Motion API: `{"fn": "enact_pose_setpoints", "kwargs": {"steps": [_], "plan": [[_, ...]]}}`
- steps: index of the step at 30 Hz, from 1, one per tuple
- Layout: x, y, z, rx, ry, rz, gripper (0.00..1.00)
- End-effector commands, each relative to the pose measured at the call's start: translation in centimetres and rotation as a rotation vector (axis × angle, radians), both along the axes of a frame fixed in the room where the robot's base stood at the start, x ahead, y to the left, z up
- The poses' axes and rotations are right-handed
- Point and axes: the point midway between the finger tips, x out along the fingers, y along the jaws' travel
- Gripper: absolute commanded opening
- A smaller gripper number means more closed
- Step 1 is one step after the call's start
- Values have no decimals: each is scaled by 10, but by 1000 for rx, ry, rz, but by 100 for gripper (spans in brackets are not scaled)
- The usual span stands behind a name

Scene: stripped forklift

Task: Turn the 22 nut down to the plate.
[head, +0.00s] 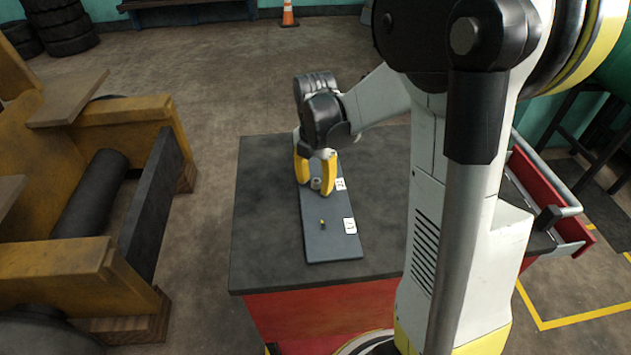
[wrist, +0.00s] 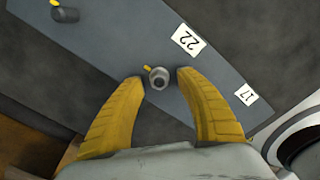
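The 22 nut (head: 316,184) is a small grey nut beside the white 22 label (head: 340,184) on the dark plate (head: 333,246). In the wrist view the nut (wrist: 159,78) shows its round end with a dark hole, and a yellow bit shows just behind it. My gripper (head: 316,185) points down over the plate with its yellow fingers on either side of the nut. In the wrist view my gripper (wrist: 159,80) is open, with a small gap between each fingertip and the nut. How high the nut sits above the plate cannot be told.
The plate lies on a dark-topped red bench (head: 270,230). A small yellow-tipped post (head: 322,223) stands by the 17 label (head: 350,226). Another grey piece (wrist: 65,14) sits at the plate's far end in the wrist view. The stripped forklift (head: 60,265) stands left of the bench.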

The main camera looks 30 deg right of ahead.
Motion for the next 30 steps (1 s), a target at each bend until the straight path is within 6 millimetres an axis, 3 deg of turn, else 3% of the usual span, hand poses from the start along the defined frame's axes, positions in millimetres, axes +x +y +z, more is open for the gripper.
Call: {"fn": "enact_pose_setpoints", "kwargs": {"steps": [8, 21, 30], "plan": [[0, 0, 8, 0, 0, 1, 43], [0, 0, 97, 0, 0, 1, 43], [0, 0, 120, 0, 0, 0, 43]]}}
